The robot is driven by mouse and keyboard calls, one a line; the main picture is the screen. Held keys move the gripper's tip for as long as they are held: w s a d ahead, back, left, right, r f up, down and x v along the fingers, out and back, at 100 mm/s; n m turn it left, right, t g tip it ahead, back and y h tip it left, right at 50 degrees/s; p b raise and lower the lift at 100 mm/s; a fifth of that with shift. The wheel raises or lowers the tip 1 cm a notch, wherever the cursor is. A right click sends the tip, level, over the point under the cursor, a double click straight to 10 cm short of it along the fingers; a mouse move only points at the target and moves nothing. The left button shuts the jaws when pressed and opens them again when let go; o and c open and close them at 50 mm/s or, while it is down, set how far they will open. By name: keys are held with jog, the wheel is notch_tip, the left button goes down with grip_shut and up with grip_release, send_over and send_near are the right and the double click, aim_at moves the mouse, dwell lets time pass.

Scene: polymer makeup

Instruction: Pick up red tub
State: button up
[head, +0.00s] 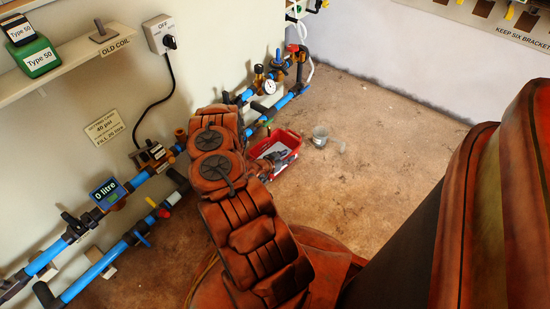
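The red tub (289,138) is on the brown floor near the left wall, just beyond my orange arm. Something pale shows inside it. My gripper (284,157) is a small dark shape at the end of my arm, at or over the tub's near side. The fingers are too small and partly hidden, so I cannot tell whether they are open, shut or touching the tub. My arm hides the tub's near left part.
A grey cup-like vessel (320,136) stands on the floor right of the tub. Blue pipes (110,258) with valves and a gauge (270,87) run along the left wall, close to the tub. A shelf (75,62) is above.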

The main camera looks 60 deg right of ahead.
grip_shut()
dwell(0.8)
